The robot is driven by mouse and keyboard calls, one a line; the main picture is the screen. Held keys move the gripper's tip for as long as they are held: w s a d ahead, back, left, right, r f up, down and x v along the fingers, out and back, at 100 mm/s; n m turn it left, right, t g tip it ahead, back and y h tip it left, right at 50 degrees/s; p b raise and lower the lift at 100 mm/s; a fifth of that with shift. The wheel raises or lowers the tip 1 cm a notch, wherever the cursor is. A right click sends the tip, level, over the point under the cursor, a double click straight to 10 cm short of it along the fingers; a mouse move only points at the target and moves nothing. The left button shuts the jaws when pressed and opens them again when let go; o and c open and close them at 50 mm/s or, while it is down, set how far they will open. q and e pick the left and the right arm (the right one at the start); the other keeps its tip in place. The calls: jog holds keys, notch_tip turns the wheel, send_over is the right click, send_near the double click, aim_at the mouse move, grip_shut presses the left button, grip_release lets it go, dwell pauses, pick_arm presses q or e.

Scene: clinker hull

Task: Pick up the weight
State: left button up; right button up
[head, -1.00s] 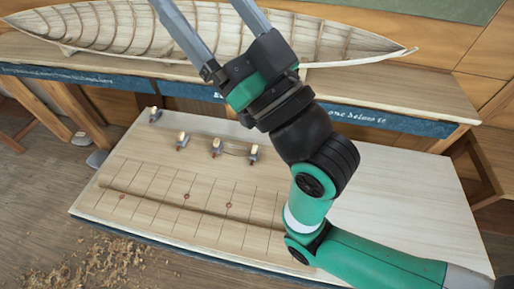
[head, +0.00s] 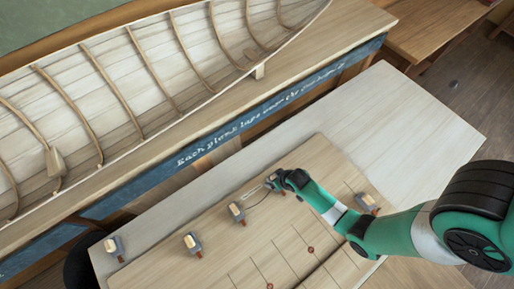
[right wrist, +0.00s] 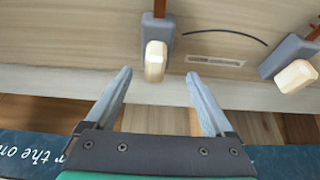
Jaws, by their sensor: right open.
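Several grey weights with pale tops stand on the plank-marked board. One weight (right wrist: 155,62) lies just beyond and between the fingertips of my right gripper (right wrist: 158,80) in the right wrist view. My right gripper is open and empty, with its two fingers apart. In the head view it (head: 276,181) is over the same spot and largely covers that weight. A second weight (head: 237,213) stands to its left, and it also shows in the right wrist view (right wrist: 292,74). More weights (head: 191,244) stand farther left, and one (head: 367,203) is beside my right forearm. My left gripper is not in view.
The clinker hull (head: 130,80) rests on a bench with a blue lettered front edge (head: 260,112), behind the board. A thin dark curved line (right wrist: 228,36) lies between two weights. The pale board (head: 420,125) is clear at the right.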

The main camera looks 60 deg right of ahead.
jog(key=shift+s+f, duration=0.25)
jog(key=shift+s, duration=0.05)
jog(key=shift+s+f, duration=0.15)
jog(key=b+x, duration=0.3)
jog(key=x, duration=0.1)
jog(key=shift+s+d, duration=0.1)
jog(key=shift+d, duration=0.05)
jog(key=shift+f+b, duration=0.2)
jog(key=shift+b, duration=0.1)
jog(key=shift+c, duration=0.3)
grip_shut()
jog(key=shift+w, duration=0.3)
